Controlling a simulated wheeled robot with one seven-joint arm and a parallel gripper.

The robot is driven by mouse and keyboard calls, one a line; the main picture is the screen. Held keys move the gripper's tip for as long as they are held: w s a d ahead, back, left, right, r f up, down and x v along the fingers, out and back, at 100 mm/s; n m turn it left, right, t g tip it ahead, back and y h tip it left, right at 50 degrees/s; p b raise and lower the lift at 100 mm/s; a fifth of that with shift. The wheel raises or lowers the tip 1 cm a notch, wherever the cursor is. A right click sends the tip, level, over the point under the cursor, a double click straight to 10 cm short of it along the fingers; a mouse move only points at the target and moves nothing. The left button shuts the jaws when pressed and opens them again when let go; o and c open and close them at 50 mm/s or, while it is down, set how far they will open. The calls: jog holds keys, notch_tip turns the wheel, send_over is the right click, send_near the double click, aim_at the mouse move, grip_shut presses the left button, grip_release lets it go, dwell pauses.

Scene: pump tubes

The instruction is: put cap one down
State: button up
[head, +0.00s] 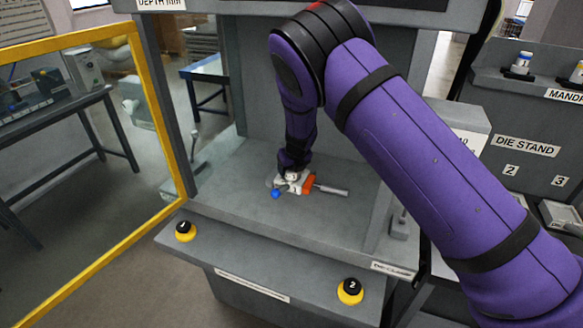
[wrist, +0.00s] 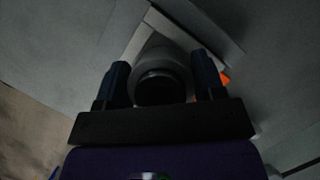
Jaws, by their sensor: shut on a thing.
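My gripper (head: 290,178) points down inside the press bay, low over its grey bed (head: 235,180). In the wrist view its two dark fingers (wrist: 161,70) are shut on a grey round piece with a dark round opening, which I take to be cap one (wrist: 160,60). In the head view the gripper and small parts around it mostly hide the cap, and I cannot tell whether it touches anything beneath. A white-grey block with a pale edge (wrist: 193,25) lies behind the cap in the wrist view.
An orange piece (head: 308,184) with a grey rod (head: 333,191) lies right of my gripper; a blue knob (head: 276,194) is in front. Yellow-based buttons one (head: 185,231) and two (head: 350,291) sit on the front ledge. A yellow frame (head: 158,130) stands left. The die stand (head: 527,147) is right.

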jog(key=o, duration=1.2)
jog(key=shift+f, duration=0.1)
jog(key=shift+r, duration=0.3)
jog(key=v, duration=1.1)
jog(key=shift+s+d+r, duration=0.15)
jog(key=shift+s+r, duration=0.1)
jog(key=shift+r, duration=0.05)
jog(key=shift+s, duration=0.1)
